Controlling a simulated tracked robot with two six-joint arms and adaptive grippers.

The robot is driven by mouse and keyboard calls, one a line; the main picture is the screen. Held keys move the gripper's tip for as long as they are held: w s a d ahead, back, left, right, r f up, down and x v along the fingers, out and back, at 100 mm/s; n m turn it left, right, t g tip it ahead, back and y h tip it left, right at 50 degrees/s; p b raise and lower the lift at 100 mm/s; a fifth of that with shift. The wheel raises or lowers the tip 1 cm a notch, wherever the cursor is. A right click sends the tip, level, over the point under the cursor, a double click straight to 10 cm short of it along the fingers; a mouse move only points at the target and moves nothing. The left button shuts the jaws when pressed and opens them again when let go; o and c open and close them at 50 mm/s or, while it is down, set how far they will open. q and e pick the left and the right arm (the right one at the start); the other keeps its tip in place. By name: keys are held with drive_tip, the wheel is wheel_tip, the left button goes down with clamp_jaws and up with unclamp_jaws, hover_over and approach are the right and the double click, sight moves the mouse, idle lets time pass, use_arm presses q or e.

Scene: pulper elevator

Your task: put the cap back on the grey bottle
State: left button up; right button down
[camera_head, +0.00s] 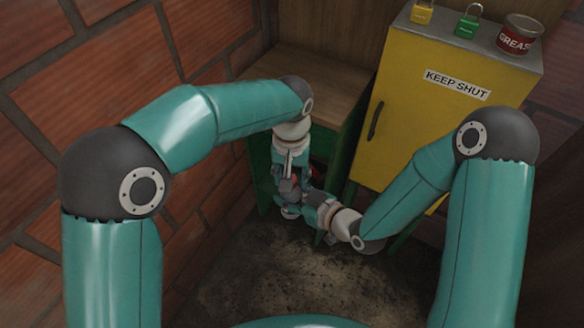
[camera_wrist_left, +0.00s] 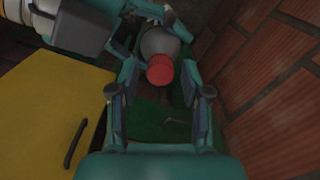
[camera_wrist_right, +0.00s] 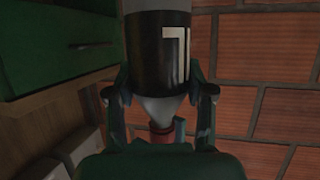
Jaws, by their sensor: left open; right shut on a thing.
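The grey bottle (camera_wrist_right: 158,105) is between the fingers of my right gripper (camera_wrist_right: 158,82), which is shut on it. It has a black label with white lettering, and its narrowing neck points toward the bottom of the right wrist view. The red cap (camera_wrist_left: 160,70) is at the neck end of the bottle (camera_wrist_left: 160,42) in the left wrist view and looks in line with it. Whether it is fully seated I cannot tell. My left gripper (camera_wrist_left: 160,66) is open, with a finger on each side of the cap. In the head view both grippers meet in front of the green shelf and largely hide the bottle.
A yellow cabinet (camera_head: 400,130) labelled KEEP SHUT stands at the right, with padlocks and a red grease can (camera_head: 520,34) on top. A green bench with a wooden top (camera_head: 325,85) is behind my grippers. A brick wall (camera_head: 110,60) is at the left.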

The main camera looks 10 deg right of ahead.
use_arm(q)
clamp_jaws()
idle(0.3)
drive_tip(key=shift+o, duration=0.8)
unclamp_jaws()
wheel_tip(320, 180, up, 12)
drive_tip(key=shift+w+f, duration=0.1)
drive_tip(key=shift+f, duration=0.15)
